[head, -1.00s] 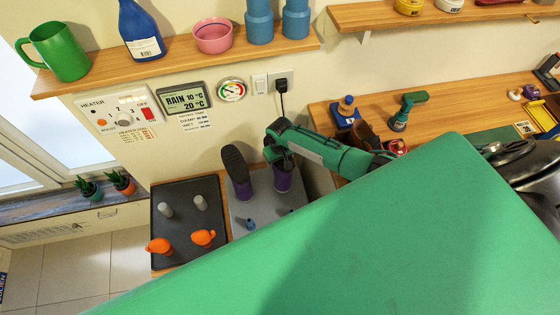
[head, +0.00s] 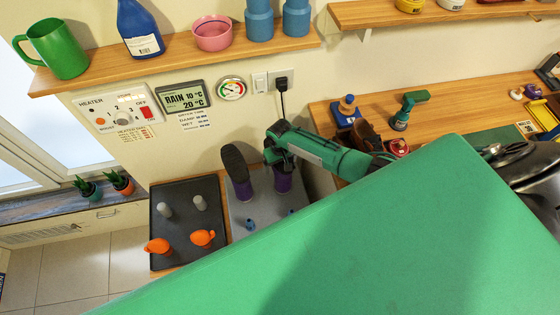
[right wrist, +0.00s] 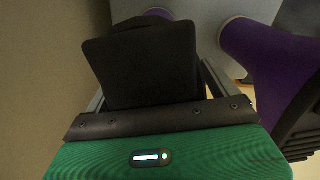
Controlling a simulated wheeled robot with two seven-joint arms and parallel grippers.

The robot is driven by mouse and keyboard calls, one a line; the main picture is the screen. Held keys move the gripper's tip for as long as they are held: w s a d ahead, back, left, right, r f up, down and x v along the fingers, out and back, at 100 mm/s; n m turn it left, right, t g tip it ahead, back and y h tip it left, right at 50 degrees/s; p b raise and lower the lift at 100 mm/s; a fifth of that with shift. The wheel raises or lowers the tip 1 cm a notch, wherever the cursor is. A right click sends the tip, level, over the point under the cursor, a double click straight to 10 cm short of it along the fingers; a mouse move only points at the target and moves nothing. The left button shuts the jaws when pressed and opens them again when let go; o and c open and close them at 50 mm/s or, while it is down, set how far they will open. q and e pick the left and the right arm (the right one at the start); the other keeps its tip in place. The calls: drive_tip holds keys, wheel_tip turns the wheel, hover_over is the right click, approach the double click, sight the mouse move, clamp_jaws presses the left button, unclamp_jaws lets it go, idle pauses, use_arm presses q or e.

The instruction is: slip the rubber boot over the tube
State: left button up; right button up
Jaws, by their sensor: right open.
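Two purple boots with dark soles stand upside down, soles up, on the grey tray (head: 238,222). The left boot (head: 243,188) stands clear of my arm. My right gripper (head: 279,153) is at the top of the right boot (head: 283,182) and partly covers it. In the right wrist view, a black sole part (right wrist: 145,65) lies between the open fingers, and a purple boot (right wrist: 268,65) stands beside on the right. Any tube inside or under the boots is hidden; I cannot tell how far either boot is on. My left gripper is not in view.
A black tray (head: 186,222) at left holds grey pegs and orange pieces (head: 203,238). Small blue pegs (head: 249,224) stand in front of the boots. A wooden shelf (head: 180,65) is above. A large green surface hides the lower right.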

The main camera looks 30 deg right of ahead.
drive_tip(key=shift+r, duration=0.1)
wheel_tip(320, 180, up, 14)
drive_tip(key=shift+w+f+b, duration=0.1)
drive_tip(key=shift+f+b, duration=0.1)
drive_tip(key=shift+b, duration=0.65)
drive_tip(key=shift+f, duration=0.1)
